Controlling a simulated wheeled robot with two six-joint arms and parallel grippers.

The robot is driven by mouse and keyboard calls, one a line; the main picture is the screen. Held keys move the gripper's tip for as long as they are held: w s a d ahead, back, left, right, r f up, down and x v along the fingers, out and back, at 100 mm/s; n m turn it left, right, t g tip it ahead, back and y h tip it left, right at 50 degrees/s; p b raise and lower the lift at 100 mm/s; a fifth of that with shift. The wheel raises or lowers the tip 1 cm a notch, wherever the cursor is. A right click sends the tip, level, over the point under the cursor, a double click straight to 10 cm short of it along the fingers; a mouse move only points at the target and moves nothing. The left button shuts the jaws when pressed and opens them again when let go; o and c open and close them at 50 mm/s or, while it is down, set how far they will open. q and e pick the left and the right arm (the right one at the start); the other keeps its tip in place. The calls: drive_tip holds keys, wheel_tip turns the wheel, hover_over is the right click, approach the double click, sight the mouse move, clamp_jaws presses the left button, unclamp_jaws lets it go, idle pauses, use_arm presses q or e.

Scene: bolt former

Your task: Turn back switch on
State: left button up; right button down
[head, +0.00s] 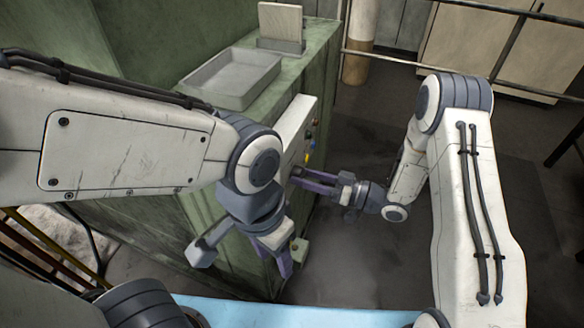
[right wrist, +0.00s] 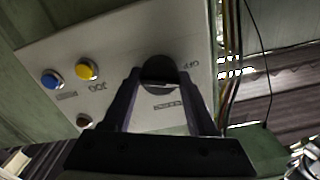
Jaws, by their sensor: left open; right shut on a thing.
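A pale control panel (head: 293,125) is on the side of the green machine; it fills the middle of the right wrist view (right wrist: 120,45). A dark round switch (right wrist: 159,70) is on the panel beside an upside-down "OFF" label. My right gripper (head: 299,178) reaches the panel from the right. In the right wrist view its fingers (right wrist: 160,82) are shut on the switch, one on each side. The switch is hidden in the head view. My left gripper (head: 281,262) is open and empty, hanging low in front of the machine.
Blue (right wrist: 51,79), yellow (right wrist: 87,70) and dark red (right wrist: 84,120) buttons are on the panel, left of the switch. A grey tray (head: 232,78) sits on the machine top. Cables (right wrist: 233,50) run past the panel's right edge. Open floor lies right of the machine.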

drive_tip(key=shift+m, duration=0.8)
drive_tip(key=m+p, duration=0.2)
drive_tip(key=m, duration=0.1)
drive_tip(key=shift+r+p, duration=0.15)
drive_tip(key=shift+p, duration=0.15)
drive_tip(key=shift+m+p, duration=0.35)
drive_tip(key=shift+m, duration=0.85)
drive_tip(key=shift+c, duration=1.2)
unclamp_jaws()
drive_tip(key=shift+f, duration=0.2)
drive_tip(key=v, duration=0.8)
drive_tip(key=shift+r, duration=0.1)
